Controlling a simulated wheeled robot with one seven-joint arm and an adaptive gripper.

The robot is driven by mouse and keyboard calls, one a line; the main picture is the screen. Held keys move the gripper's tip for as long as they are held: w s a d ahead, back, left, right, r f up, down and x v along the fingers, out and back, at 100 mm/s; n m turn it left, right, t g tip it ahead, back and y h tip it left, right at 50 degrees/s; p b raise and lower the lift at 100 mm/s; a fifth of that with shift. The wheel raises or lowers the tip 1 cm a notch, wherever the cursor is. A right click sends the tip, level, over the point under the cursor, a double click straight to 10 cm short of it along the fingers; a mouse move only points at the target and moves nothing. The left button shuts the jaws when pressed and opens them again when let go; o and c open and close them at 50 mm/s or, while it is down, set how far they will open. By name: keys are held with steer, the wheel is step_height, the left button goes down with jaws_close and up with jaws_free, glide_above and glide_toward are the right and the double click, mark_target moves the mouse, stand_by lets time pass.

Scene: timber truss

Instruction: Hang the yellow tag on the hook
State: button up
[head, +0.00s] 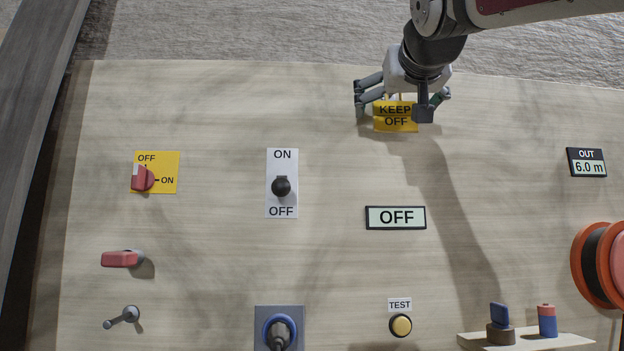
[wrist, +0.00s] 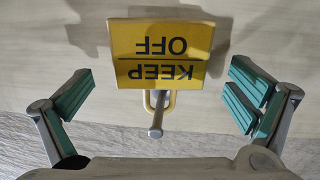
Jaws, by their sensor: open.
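The yellow tag (head: 396,124) reads KEEP OFF and is near the top of the board in the head view. In the wrist view the tag (wrist: 165,75) appears upside down, with a yellow loop at its top edge. A grey peg (wrist: 156,131) appears to pass through that loop; whether this is the hook I cannot tell for sure. My gripper (head: 402,99) is open around the tag. In the wrist view its fingers (wrist: 162,88) stand apart on either side of the tag, with visible gaps. A grey peg with a rounded end (head: 122,317) sticks out at the lower left of the board.
The pale board (head: 220,110) carries a red rotary switch (head: 143,178), a black toggle (head: 281,187), a red handle (head: 122,259), an OFF display (head: 396,217) and a yellow button (head: 400,325). An orange reel (head: 585,264) and a small shelf (head: 525,341) are at right.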

steer(key=s+a, duration=0.1)
steer(key=s, duration=1)
steer(key=s+d+f+g+p, duration=0.1)
steer(key=s+f+g+p, duration=0.2)
steer(key=f, duration=0.8)
steer(key=s+d+f+g+p, duration=0.15)
steer(key=f+g+p, duration=0.25)
steer(key=f, duration=0.8)
steer(key=s+f+g+y+p, duration=0.1)
steer(key=s+f+g+p, duration=0.1)
steer(key=s+f, duration=0.6)
steer(key=s+a+f+n+g+p, duration=0.1)
steer(key=s+f+g, duration=0.3)
steer(key=s+f, duration=0.5)
step_height(320, 180, down, 5)
steer(key=shift+r+g+y+p, duration=0.2)
steer(key=shift+g+y+p, duration=0.2)
steer(key=shift+p, duration=0.4)
steer(key=shift+w+a, duration=0.1)
